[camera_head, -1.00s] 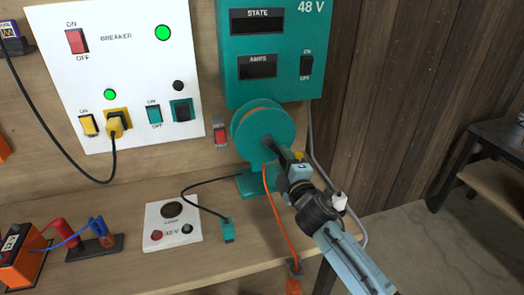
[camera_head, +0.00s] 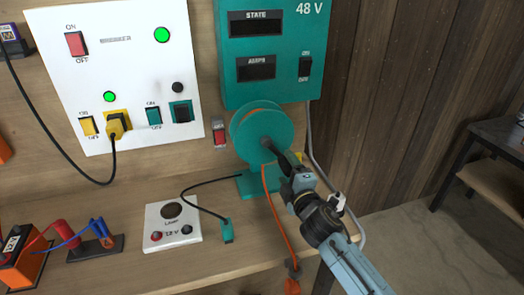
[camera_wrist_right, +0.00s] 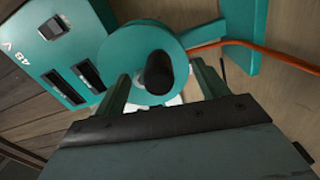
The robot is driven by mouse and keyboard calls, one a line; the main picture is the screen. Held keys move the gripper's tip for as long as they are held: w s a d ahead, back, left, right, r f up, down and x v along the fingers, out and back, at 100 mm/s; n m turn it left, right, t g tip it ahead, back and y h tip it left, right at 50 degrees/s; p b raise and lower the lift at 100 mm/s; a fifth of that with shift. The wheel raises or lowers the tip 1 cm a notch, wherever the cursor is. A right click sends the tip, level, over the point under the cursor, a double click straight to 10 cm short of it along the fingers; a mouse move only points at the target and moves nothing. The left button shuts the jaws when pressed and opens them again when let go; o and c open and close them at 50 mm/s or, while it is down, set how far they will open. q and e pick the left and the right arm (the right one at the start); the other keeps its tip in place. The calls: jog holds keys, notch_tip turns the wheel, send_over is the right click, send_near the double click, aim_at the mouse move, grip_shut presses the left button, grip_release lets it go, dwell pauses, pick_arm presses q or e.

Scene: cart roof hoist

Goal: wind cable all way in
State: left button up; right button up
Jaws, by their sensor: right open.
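The teal cable reel (camera_head: 263,128) stands on the bench, on a teal foot. Its orange cable (camera_head: 275,212) runs down across the bench to the front edge, where an orange end piece (camera_head: 291,285) hangs. My right gripper (camera_head: 280,157) is close in front of the reel's face, at its black knob. In the right wrist view the black knob (camera_wrist_right: 157,72) lies between the spread fingers of the right gripper (camera_wrist_right: 163,85); contact cannot be told. The open fingers hold nothing visibly. The orange cable leaves the reel to the right there (camera_wrist_right: 235,43). My left gripper is out of view.
A teal 48 V box (camera_head: 270,55) is above the reel, with a red wall switch (camera_head: 219,133) beside it. A white breaker panel (camera_head: 110,60) is at left. A lamp box (camera_head: 172,222) and teal plug (camera_head: 227,231) lie on the bench left of the reel.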

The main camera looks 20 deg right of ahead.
jog(key=shift+s+d+p, duration=0.1)
jog(key=shift+s+p, duration=0.6)
jog(key=shift+s, duration=2.6)
